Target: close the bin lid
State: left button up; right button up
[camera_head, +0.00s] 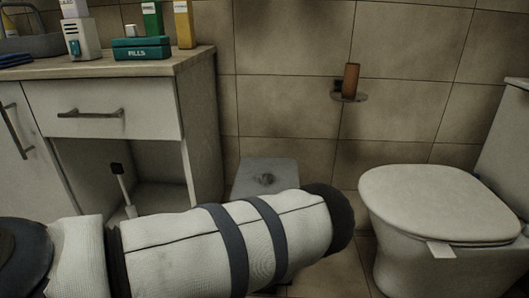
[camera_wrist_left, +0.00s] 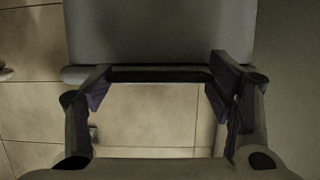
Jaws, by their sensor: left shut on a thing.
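The grey bin (camera_head: 262,172) stands between the cabinet and the toilet in the head view. Only its flat grey top part with a dark round mark shows; my left arm hides the rest. I cannot tell how far the lid is open. In the left wrist view, the smooth grey panel of the bin lid (camera_wrist_left: 160,32) fills the upper middle, with a rim and dark strip below it. My left gripper (camera_wrist_left: 158,92) has its fingers apart at this rim, shut on what seems to be the lid's edge. My right gripper is in neither view.
The white toilet (camera_head: 436,205) stands close on the right. The cabinet (camera_head: 205,140) is on the left, with a toilet brush (camera_head: 124,185) in its open bay. A paper-roll holder (camera_head: 349,97) is on the wall. Tiled floor (camera_wrist_left: 150,118) shows below the gripper.

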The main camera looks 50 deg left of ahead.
pick_arm(q)
jog(key=shift+s+d+f, duration=0.25)
jog(key=shift+s+f, duration=0.05)
jog(key=shift+f, duration=0.3)
jog(key=o, duration=1.5)
jog(key=shift+c, duration=0.2)
jog(key=shift+o, duration=1.1)
jog(key=shift+w+f, duration=0.1)
jog(key=shift+a+r, duration=0.1)
jog(key=shift+r, duration=0.15)
jog(key=v, duration=1.2)
jog(key=shift+r, duration=0.2)
jog(key=shift+w, duration=0.15)
